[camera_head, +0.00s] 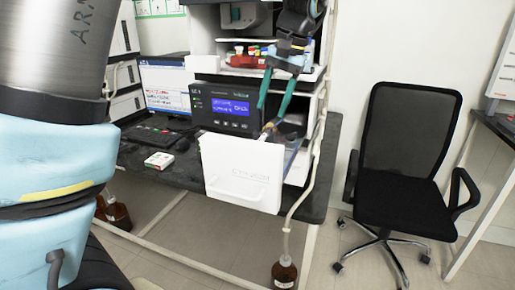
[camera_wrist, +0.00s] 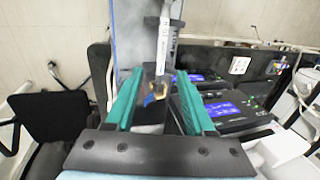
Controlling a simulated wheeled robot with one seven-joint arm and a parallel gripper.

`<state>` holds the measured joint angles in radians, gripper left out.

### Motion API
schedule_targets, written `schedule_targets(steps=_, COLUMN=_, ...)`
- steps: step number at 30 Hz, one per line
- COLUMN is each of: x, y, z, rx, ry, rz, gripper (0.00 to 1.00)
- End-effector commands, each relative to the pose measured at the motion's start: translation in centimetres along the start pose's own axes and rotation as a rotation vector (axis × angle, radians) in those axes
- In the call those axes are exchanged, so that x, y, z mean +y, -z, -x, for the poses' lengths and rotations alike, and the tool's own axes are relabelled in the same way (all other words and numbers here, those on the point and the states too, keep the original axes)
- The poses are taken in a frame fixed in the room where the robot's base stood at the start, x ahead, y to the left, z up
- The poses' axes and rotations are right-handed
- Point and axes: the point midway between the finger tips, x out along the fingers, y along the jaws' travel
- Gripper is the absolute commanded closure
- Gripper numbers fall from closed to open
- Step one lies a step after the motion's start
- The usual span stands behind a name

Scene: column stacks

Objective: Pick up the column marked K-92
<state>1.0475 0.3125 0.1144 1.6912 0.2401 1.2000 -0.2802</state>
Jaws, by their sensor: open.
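My gripper (camera_head: 272,110) is open, its two teal fingers pointing down in front of the middle instrument stack in the head view. In the wrist view my gripper (camera_wrist: 160,76) has a slim column (camera_wrist: 163,48) with a white label between or just beyond its fingers, with a gap to the fingers. The label's writing is too small to read, so I cannot tell whether it says K-92. Yellow and blue parts show near the column's lower end. In the head view a small pale and orange piece (camera_head: 268,128) shows just below the fingertips; the rest is hidden.
A white open drawer front (camera_head: 240,172) juts out below the gripper. A module with a blue display (camera_head: 230,113) stands left of it. Tubing hangs at the right to a brown bottle (camera_head: 285,272). A black chair (camera_head: 402,150) stands at the right. A small box (camera_head: 159,160) lies on the bench.

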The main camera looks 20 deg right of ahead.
Motion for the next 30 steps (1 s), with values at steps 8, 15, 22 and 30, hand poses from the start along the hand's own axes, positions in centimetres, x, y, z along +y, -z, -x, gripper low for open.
schedule_targets(steps=8, x=-0.1, y=-0.1, z=-3.8, rx=-0.002, ry=-0.001, rz=0.002, gripper=0.46)
schedule_targets(steps=15, x=-0.3, y=-0.5, z=-5.8, rx=-0.005, ry=-0.001, rz=0.002, gripper=0.46)
schedule_targets(steps=22, x=-0.4, y=-0.6, z=-8.9, rx=-0.002, ry=-0.001, rz=0.002, gripper=0.46)
schedule_targets(steps=30, x=-0.3, y=-0.5, z=-9.4, rx=0.001, ry=-0.002, rz=0.002, gripper=0.46)
